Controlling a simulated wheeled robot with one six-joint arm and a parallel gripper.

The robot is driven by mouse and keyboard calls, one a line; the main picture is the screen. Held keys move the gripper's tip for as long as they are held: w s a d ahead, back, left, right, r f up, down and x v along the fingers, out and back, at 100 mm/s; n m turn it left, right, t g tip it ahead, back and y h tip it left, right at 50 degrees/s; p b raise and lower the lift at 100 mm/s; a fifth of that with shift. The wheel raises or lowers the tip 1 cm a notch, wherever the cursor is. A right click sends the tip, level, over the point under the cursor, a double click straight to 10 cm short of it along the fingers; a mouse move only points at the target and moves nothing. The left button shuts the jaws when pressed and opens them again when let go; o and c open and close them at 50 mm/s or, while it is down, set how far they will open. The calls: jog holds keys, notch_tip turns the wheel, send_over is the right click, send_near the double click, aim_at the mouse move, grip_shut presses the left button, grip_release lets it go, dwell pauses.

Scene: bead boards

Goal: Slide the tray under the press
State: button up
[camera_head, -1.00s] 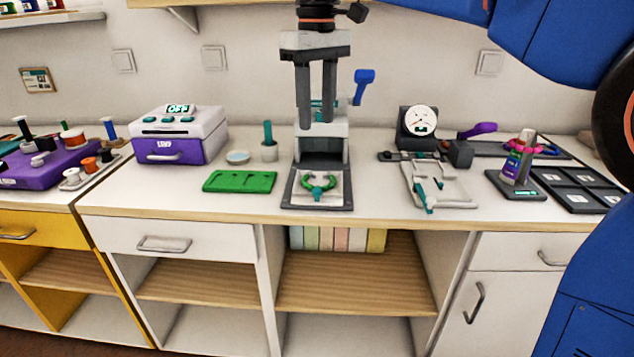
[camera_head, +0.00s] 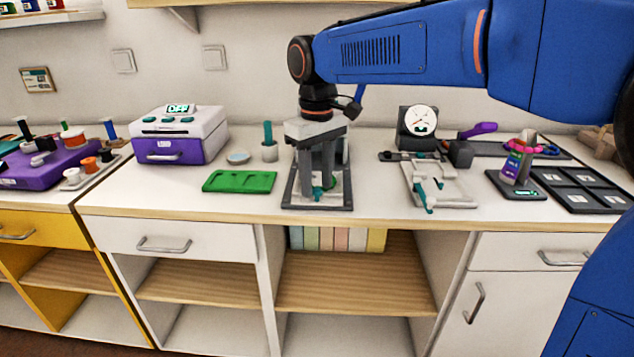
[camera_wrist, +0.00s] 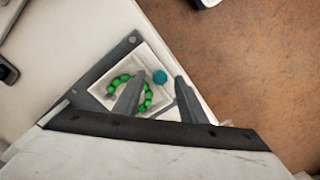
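The white tray (camera_head: 341,188) holds a curved string of green beads and lies on the dark front base (camera_head: 290,198) of the press. In the wrist view the tray (camera_wrist: 138,58) shows tilted in the picture, with a round teal knob (camera_wrist: 160,76) at its near edge. My gripper (camera_head: 320,194) points down over the tray's front. In the wrist view my gripper (camera_wrist: 160,78) is open, one finger on each side of the knob, with gaps showing. The press's upper body is mostly hidden behind my gripper; its blue lever (camera_head: 359,95) shows partly.
A green board (camera_head: 240,181) lies left of the press, with a purple and white box (camera_head: 178,140) and a small cup (camera_head: 269,150) behind. A grey jig (camera_head: 440,185) and dial gauge (camera_head: 418,122) stand right. The counter's front edge (camera_head: 330,218) is close to the press base.

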jog(key=shift+f, duration=0.4)
grip_shut()
send_over(320, 175)
jog(key=shift+s+r, duration=0.1)
dwell(0.3)
grip_release()
notch_tip(320, 175, up, 17)
jog(key=shift+r, duration=0.15)
dwell(0.5)
